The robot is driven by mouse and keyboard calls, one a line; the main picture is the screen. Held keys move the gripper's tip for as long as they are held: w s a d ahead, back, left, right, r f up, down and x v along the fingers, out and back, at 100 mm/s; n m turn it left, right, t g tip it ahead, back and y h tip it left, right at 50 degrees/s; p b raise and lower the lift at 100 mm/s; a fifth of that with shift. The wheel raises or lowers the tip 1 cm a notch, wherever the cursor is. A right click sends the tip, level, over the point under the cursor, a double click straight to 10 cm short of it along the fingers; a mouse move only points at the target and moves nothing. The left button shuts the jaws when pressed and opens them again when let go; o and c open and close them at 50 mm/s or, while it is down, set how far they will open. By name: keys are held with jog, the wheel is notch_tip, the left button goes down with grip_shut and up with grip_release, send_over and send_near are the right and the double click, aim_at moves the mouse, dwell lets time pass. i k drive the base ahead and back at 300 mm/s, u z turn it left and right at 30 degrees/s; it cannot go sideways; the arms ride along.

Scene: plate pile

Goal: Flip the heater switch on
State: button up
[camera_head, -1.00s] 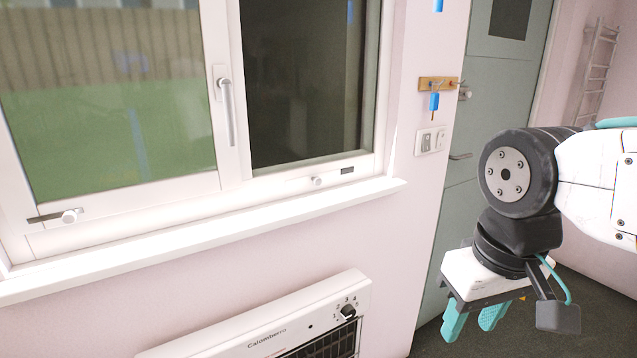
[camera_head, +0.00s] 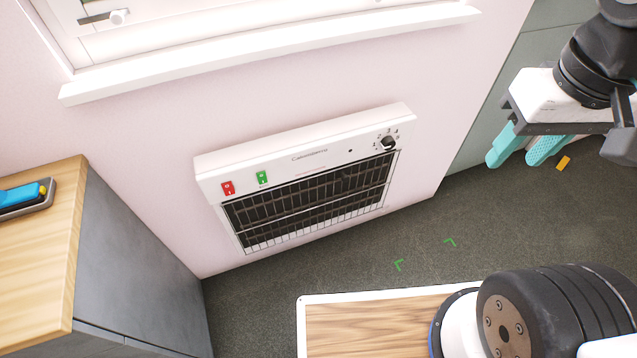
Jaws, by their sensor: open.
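The white heater (camera_head: 302,153) hangs on the pink wall below the window sill, with a dark grille. On the left of its top panel are a red switch (camera_head: 228,188) and a green switch (camera_head: 262,178). A black dial (camera_head: 389,143) with numbers sits at the panel's right end. I cannot tell which way either switch is tipped. My gripper (camera_head: 524,158) with teal fingers is at the upper right, open and empty, pointing down. It is well to the right of the heater and apart from it.
A wooden counter (camera_head: 38,250) on a grey cabinet stands at the left, with a blue item (camera_head: 22,194) on a tray. A white window sill (camera_head: 270,52) juts out above the heater. Dark floor (camera_head: 300,272) lies open in front. A small orange piece (camera_head: 563,163) lies near my gripper.

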aim_at(228, 187)
jog(key=z, duration=1.4)
jog(key=k, duration=1)
jog(key=u, duration=1.4)
jog(key=i, duration=0.5)
jog(key=u, duration=0.05)
